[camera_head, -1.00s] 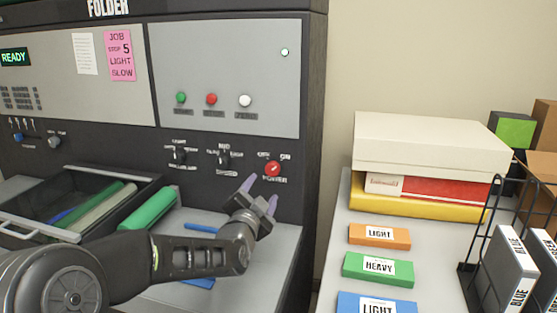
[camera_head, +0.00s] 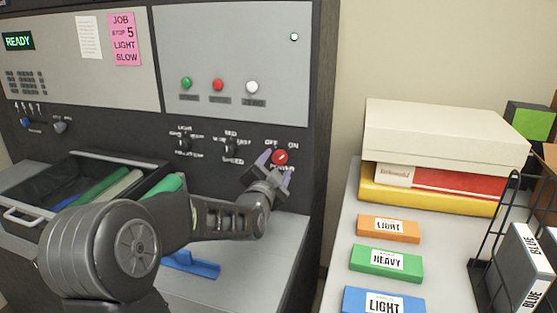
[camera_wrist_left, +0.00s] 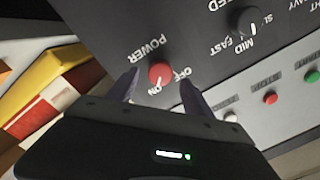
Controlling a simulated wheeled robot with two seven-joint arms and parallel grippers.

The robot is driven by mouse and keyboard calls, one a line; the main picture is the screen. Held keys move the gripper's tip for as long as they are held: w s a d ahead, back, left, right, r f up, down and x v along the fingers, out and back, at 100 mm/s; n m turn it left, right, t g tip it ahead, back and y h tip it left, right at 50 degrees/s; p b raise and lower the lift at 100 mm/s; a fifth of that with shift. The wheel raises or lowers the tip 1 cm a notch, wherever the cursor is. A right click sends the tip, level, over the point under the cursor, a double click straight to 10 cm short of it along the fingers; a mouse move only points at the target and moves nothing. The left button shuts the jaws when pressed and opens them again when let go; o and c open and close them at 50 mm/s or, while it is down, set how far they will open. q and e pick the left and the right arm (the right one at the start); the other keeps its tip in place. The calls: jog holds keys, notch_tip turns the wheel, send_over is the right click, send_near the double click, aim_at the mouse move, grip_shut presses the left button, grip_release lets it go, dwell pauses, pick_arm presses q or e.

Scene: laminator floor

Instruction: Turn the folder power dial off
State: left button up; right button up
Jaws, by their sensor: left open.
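The folder power dial (camera_head: 280,157) is a round red knob low on the right of the machine's dark front panel, with OFF and ON lettered above it. It also shows in the left wrist view (camera_wrist_left: 160,74), with POWER, OFF and ON printed around it. My right gripper is not in view.
Black selector knobs (camera_head: 231,148) sit left of the dial. Green, red and white buttons (camera_head: 218,85) are on the grey panel above. An open drawer (camera_head: 60,180) with rolls is at left. Boxes (camera_head: 440,140) and labelled blocks (camera_head: 385,262) lie on the right-hand table.

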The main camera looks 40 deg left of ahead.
aim_at(279, 160)
pick_arm(q)
jog(key=x, duration=0.3)
jog(key=shift+w, duration=0.1)
jog(key=shift+c, duration=0.3)
grip_shut()
dwell(0.3)
